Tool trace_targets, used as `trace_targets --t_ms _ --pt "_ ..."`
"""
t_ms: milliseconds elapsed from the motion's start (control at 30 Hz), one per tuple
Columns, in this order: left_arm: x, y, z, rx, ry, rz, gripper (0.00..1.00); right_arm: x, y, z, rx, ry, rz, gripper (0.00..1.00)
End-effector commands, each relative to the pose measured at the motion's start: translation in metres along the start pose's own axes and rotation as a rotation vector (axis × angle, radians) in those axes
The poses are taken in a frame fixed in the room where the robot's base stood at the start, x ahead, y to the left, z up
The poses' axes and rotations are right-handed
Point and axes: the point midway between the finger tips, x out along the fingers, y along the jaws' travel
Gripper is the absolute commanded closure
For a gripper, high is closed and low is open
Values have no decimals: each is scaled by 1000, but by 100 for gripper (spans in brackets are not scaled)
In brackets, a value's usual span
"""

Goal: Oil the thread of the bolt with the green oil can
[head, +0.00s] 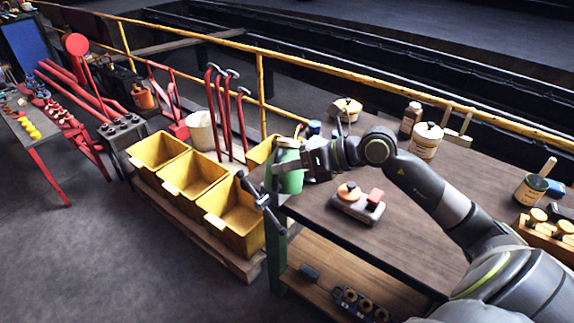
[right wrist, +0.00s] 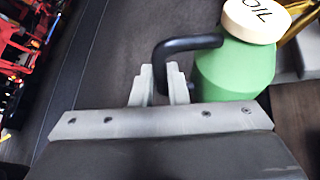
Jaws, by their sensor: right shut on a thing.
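The green oil can (head: 289,172) is at the left corner of the wooden bench in the head view. In the right wrist view the can (right wrist: 238,75) has a cream lid marked OIL and a black curved handle (right wrist: 190,43). My right gripper (head: 309,160) is shut on this handle, with its fingers (right wrist: 160,82) close together around the handle's end. I cannot tell whether the can touches the bench. Its spout is not clearly seen. I cannot make out the bolt or its thread. My left gripper is not in view.
A dark metal fitting (head: 262,203) juts out at the bench corner, just below the can. Yellow bins (head: 232,222) stand left of the bench (head: 330,238). The bench's front middle is bare.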

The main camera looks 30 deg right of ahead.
Motion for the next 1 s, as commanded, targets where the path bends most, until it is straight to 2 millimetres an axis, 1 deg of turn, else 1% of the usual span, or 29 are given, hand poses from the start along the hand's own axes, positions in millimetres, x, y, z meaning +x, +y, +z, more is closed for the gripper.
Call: trace_targets --t_ms 33,367,633,1000 --pt "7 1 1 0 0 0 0 3 -2 -5 -16 -5 -5 100" --pt "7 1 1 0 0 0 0 2 -1 -4 -28 -7 -10 100" --pt "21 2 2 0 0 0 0 6 -2 -13 -92 -21 -36 100" --pt "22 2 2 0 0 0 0 6 -2 -13 -111 -25 -44 100"
